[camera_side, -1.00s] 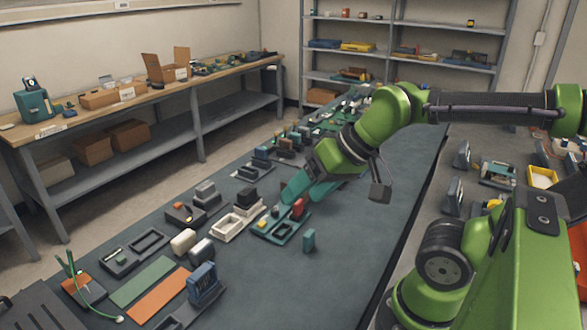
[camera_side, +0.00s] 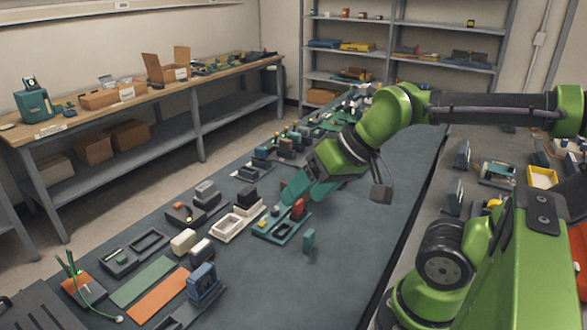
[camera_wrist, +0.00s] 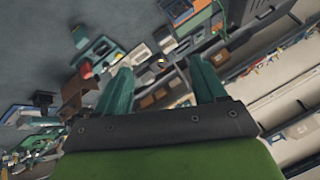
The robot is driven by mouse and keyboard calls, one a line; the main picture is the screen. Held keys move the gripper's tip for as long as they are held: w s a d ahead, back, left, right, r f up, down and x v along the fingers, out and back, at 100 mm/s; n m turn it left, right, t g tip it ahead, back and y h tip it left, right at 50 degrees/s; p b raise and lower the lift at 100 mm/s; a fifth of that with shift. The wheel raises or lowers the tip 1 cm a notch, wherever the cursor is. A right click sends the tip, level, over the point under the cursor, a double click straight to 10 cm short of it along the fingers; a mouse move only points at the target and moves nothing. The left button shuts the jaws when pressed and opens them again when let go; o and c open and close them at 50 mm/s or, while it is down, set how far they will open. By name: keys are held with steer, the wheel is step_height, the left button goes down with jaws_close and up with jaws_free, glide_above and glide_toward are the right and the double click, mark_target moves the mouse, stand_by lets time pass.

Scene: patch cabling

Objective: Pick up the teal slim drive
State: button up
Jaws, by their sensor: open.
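The teal slim drive (camera_side: 308,239) stands upright and alone on the dark bench mat, just right of a teal tray (camera_side: 269,235). A small teal block that looks like the same drive shows at the upper left of the wrist view (camera_wrist: 80,36). My gripper (camera_side: 303,197) has teal fingers and is above and behind the drive in the side view, apart from it. In the wrist view its fingers (camera_wrist: 162,72) are spread wide with nothing held between them.
A red block (camera_side: 298,208) stands at the teal tray, close under my fingers. A white tray (camera_side: 228,234), a blue device (camera_side: 203,283) and green and orange plates lie to the left and front. The mat right of the drive is clear.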

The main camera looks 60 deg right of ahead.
steer(key=n+g+h, duration=0.2)
steer(key=n+g, duration=0.2)
steer(key=g, duration=0.3)
glide_above(309, 233)
step_height(309, 233, down, 8)
steer(key=f, duration=1)
steer(key=shift+s+a+f, duration=0.1)
steer(key=shift+a+f, duration=0.1)
steer(key=shift+f, duration=0.05)
steer(key=shift+d+f, duration=0.15)
steer(key=shift+f, duration=1.25)
steer(key=shift+d+f, duration=0.1)
steer(key=shift+f, duration=1.3)
steer(key=c, duration=1.1)
